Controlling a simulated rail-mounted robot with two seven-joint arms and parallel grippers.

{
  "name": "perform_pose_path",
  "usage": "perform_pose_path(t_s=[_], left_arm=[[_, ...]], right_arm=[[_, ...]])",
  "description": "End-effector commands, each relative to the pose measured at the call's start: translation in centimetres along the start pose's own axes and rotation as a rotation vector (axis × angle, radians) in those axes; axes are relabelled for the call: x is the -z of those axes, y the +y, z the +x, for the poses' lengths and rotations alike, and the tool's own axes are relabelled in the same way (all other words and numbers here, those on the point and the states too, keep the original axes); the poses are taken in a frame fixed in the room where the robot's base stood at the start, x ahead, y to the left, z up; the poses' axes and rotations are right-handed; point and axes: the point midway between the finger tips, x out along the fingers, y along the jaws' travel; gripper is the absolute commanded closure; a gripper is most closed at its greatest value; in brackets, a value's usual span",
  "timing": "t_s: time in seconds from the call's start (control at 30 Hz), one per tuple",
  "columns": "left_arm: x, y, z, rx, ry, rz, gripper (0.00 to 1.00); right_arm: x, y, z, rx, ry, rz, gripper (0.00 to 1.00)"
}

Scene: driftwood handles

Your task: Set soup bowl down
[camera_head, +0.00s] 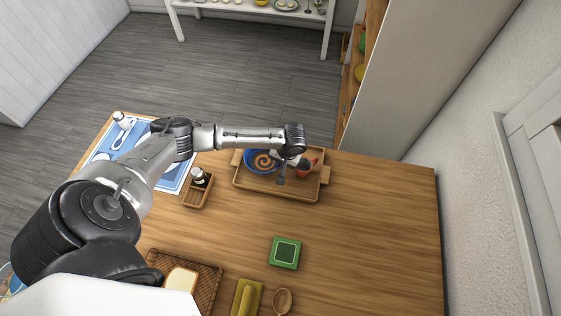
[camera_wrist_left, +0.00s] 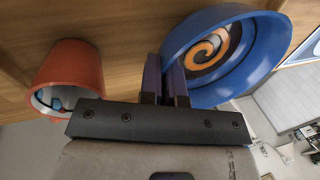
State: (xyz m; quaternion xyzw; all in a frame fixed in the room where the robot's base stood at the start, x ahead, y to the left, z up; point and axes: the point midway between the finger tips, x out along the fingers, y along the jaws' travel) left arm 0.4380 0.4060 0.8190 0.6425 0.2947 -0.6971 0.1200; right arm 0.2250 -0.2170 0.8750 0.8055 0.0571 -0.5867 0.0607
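The soup bowl (camera_head: 262,167) is blue with an orange swirl inside. It is at the left part of the wooden tray (camera_head: 300,195); I cannot tell whether its base touches the tray. My left gripper (camera_head: 279,160) reaches in from the left over the tray, at the bowl's right side. In the left wrist view, the fingers of the left gripper (camera_wrist_left: 165,82) are close together with the rim of the bowl (camera_wrist_left: 225,55) between them. My right gripper is not in view.
An orange-red cup (camera_head: 305,169) stands on the tray right of the bowl, and it also shows in the left wrist view (camera_wrist_left: 72,65). A small wooden caddy (camera_head: 197,193) with a bottle is to the left. A green box (camera_head: 285,252) lies nearer me. The table's right side is clear.

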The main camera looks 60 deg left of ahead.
Motion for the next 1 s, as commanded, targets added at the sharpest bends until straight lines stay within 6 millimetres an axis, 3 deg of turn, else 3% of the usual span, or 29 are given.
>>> perform_pose_path(t_s=[0.27,0.3,0.53,0.83,1.0], left_arm=[[0.0,0.1,0.2,0.0,0.0,-0.001,1.0],[0.0,0.1,0.3,0.0,0.0,0.0,0.92],[0.0,0.1,0.3,0.0,0.0,0.0,0.7],[0.1,0.0,0.0,-0.001,0.002,0.0,0.7],[0.1,0.0,-2.3,-0.003,0.002,0.0,0.7]], right_arm=[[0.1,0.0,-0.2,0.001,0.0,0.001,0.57],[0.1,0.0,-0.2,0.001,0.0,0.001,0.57],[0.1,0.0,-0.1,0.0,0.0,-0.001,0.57],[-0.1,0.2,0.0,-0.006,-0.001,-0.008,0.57],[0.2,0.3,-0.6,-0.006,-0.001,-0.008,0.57]])
